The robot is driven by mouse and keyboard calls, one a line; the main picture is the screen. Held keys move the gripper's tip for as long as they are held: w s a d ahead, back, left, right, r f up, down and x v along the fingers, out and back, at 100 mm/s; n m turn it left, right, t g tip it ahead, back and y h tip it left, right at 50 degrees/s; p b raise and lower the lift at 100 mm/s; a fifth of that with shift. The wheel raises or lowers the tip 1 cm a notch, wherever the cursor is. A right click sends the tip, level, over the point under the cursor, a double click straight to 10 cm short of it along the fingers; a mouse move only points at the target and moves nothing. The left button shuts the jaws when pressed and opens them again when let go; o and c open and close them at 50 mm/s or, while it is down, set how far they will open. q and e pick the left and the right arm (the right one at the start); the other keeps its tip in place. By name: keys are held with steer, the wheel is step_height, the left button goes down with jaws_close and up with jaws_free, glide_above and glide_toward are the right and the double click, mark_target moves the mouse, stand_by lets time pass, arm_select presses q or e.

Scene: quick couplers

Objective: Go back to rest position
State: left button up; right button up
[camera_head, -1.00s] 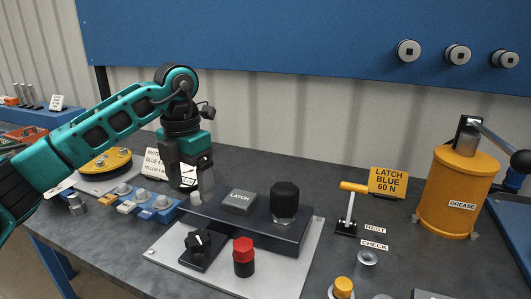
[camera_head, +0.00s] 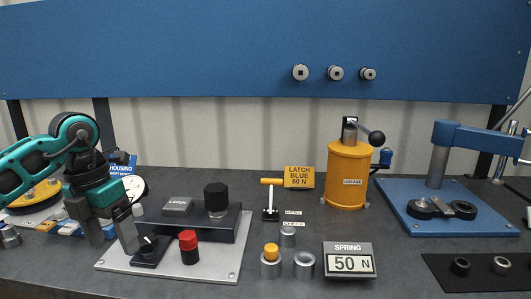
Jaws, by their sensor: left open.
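My left gripper (camera_head: 109,243) hangs at the left of the head view, fingers pointing down. Whether the fingertips touch the table or plate I cannot tell. My right gripper is not in view.
A grey base plate (camera_head: 215,265) carries black and red knobs. A yellow-handled stand (camera_head: 270,200), orange grease pot (camera_head: 347,175), spring display (camera_head: 348,262) and blue press (camera_head: 440,200) stand to the right. A blue panel (camera_head: 200,50) spans the back.

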arm_select(q)
steer(key=s+d+f+n+t+h, duration=0.25)
steer(key=d+n+h, duration=0.25)
steer(key=d+h, duration=0.65)
steer(key=s+d+f+n+t+h, duration=0.3)
steer(key=d+h, duration=0.5)
steer(key=d, duration=0.6)
steer(key=w+a+f+n+t+y, duration=0.1)
steer(key=a+f+n+t+y, duration=0.4)
steer(key=n, duration=0.5)
steer(key=w+a+f+n+t+y, duration=0.1)
steer(key=a+f+n+t+y, duration=0.45)
steer(key=n, duration=0.45)
steer(key=s+a+f+n+g+y, duration=0.2)
steer(key=s+f+n+y, duration=0.2)
steer(key=s+f, duration=0.2)
steer(key=s+a+f+n+g+y, duration=0.3)
steer(key=s+f, duration=0.4)
steer(key=f, duration=0.3)
steer(key=shift+s+n+y, duration=0.2)
steer(key=shift+n+y, duration=0.3)
steer(key=shift+n, duration=0.5)
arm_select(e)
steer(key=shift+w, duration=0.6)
